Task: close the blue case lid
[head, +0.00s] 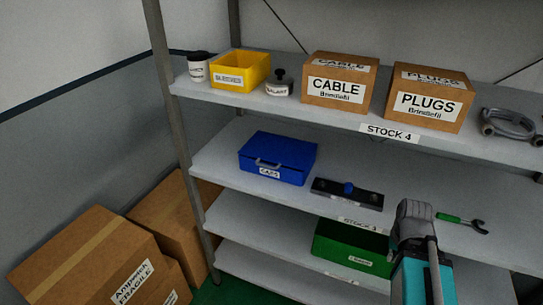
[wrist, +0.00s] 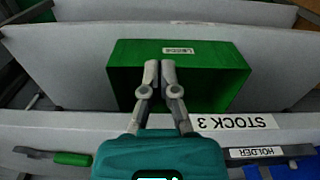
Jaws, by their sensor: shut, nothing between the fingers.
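The blue case (head: 277,158) sits on the middle shelf in the head view, with a handle and a white CAPS label on its front. Its lid (head: 281,148) looks flat on top of the body, with no gap that I can make out. My gripper (wrist: 160,66) is shut and empty in the wrist view, its two fingers together in front of the green box (wrist: 185,75). It is away from the blue case, to its right and lower. In the head view my arm shows at lower right, and the fingertips cannot be made out.
A black holder (head: 347,194) with a blue knob lies right of the case, and a green-handled wrench (head: 462,222) farther right. The green box (head: 352,247) is on the shelf below. The upper shelf (head: 215,94) overhangs the case. Cartons (head: 92,258) stand at left.

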